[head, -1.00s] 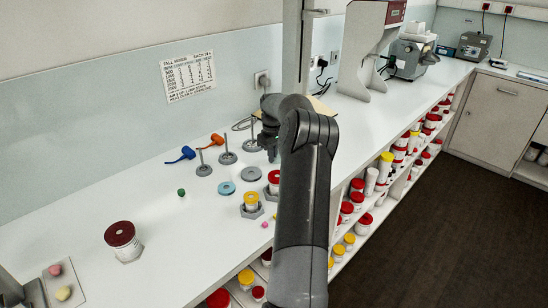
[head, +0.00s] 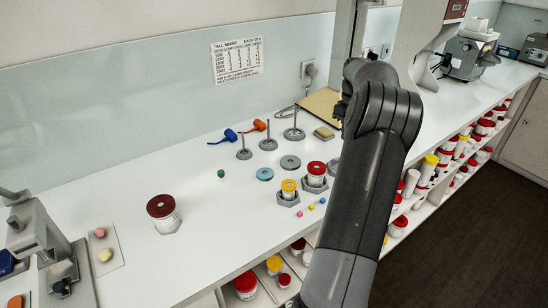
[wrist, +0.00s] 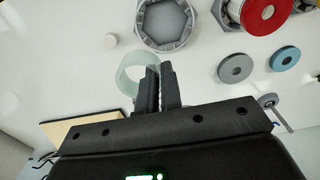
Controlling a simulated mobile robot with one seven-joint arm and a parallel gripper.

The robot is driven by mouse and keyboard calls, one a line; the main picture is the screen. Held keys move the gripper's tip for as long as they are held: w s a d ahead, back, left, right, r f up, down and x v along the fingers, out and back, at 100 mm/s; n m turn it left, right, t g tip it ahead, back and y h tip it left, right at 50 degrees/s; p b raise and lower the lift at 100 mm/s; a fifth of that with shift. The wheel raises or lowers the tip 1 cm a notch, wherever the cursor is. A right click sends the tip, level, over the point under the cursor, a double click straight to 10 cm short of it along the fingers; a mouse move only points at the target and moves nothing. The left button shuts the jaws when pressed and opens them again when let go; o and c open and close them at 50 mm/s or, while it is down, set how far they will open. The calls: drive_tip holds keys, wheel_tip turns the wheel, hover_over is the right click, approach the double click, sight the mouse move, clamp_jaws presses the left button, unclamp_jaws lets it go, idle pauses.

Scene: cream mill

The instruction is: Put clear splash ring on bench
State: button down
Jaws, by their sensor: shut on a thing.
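The clear splash ring (wrist: 130,74) is a pale, see-through greenish band in the wrist view. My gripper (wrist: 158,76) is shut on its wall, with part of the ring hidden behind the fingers. The ring is over the white bench (head: 225,210); I cannot tell whether it touches the surface. In the head view my arm hides most of my gripper, and I cannot make out the ring there.
A grey many-sided holder (wrist: 168,45) is just beyond my fingers. A red-lidded jar (wrist: 266,12) and grey disc (wrist: 235,68) are to its right. A tan board (head: 321,104) lies near the wall. A dark-red-lidded jar (head: 162,208) stands left, with clear bench around it.

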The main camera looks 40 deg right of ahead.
drive_tip(key=a+r+n, duration=0.2)
drive_tip(key=a+n, duration=0.1)
drive_tip(key=a, duration=1.8)
drive_tip(key=s+a+f+n, duration=0.1)
drive_tip(key=s+a, duration=0.3)
drive_tip(key=a, duration=0.4)
drive_tip(key=s+a+f+n, duration=0.1)
drive_tip(key=s+a, duration=0.2)
drive_tip(key=a, duration=0.5)
hover_over(226, 224)
wheel_tip(226, 224, down, 7)
drive_tip(key=shift+s+r, duration=0.1)
drive_tip(key=shift+r, duration=0.1)
drive_tip(key=shift+f, duration=2.05)
drive_tip(key=shift+f, duration=0.2)
drive_tip(key=c, duration=1.6)
unclamp_jaws()
